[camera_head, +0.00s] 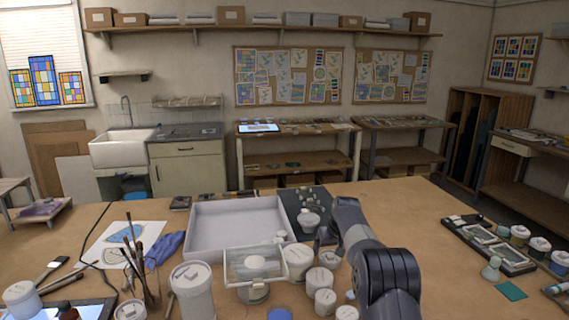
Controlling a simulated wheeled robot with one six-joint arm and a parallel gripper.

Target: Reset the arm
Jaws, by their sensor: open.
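My dark grey arm rises from the lower right of the picture and bends over the middle of the wooden worktable (430,215). My gripper (322,238) is small in the view, at the arm's far end beside the white jars, and is partly hidden by the arm. It is open. I see nothing held in it, though its fingertips are hard to make out.
A pale empty tray (235,215) lies left of my gripper, with a dark mat (303,200) bearing small pieces beside it. Several white lidded jars (298,258) crowd the front. A black tray (488,243) lies right.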

